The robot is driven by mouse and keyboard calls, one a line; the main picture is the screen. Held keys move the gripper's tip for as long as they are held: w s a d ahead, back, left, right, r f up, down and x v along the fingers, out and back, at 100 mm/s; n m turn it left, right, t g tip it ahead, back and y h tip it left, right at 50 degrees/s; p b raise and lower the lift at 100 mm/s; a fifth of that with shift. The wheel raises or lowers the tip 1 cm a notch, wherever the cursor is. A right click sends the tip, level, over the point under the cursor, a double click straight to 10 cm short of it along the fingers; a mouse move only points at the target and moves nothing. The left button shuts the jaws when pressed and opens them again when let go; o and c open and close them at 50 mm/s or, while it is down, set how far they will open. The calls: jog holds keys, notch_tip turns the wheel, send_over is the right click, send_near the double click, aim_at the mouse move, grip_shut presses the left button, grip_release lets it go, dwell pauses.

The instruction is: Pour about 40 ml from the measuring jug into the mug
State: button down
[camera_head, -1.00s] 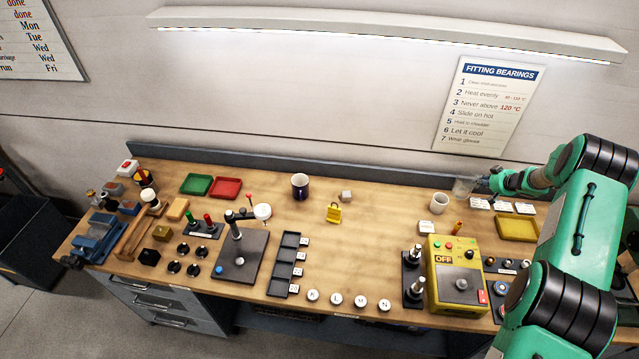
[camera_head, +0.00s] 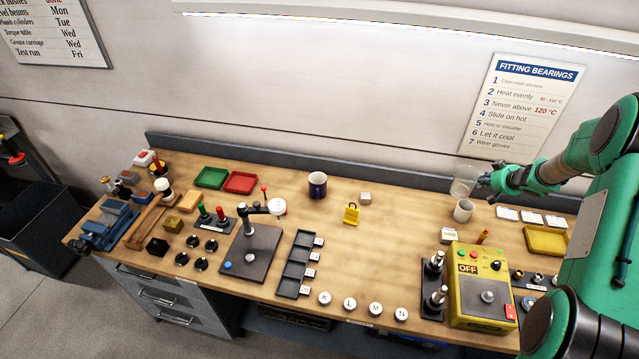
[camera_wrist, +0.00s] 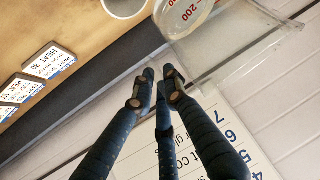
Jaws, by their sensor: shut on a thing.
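My gripper (camera_head: 483,181) is shut on the clear measuring jug (camera_head: 465,178) and holds it by its right side. The jug appears raised, just above and behind a white mug (camera_head: 463,211) in the picture. I cannot tell its tilt or liquid level. In the wrist view the jug (camera_wrist: 188,22) shows red markings, including "200", and my gripper's dark fingers (camera_wrist: 155,88) are below it. Part of the white mug's rim (camera_wrist: 124,5) shows at the top edge there.
Label cards (camera_head: 531,217) and a yellow tray (camera_head: 547,241) lie right of the white mug. A small white block (camera_head: 449,236) and a yellow control box (camera_head: 482,283) stand in front. The back wall is close behind the jug.

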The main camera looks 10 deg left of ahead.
jog(key=s+a+r+b, duration=0.1)
jog(key=s+a+b, duration=1.1)
jog(key=s+a, duration=0.8)
jog(key=w+a+n+y+p, duration=0.1)
jog(key=w+a+p, duration=0.5)
jog(key=w, duration=0.3)
jog(key=w+a+p, duration=0.6)
jog(key=w, duration=0.3)
jog(key=w+a+f+n+p, duration=0.1)
jog(key=w+a+f+p, duration=0.2)
jog(key=a, duration=0.5)
jog(key=w+a+f+n+g+y+p, duration=0.1)
jog(key=w+a+f+p, duration=0.2)
jog(key=w+a+p, duration=0.3)
jog(key=shift+a+f+p, duration=0.15)
jog(key=shift+a+p, duration=0.7)
jog(key=shift+p, duration=0.1)
jog(key=shift+w+a, duration=0.1)
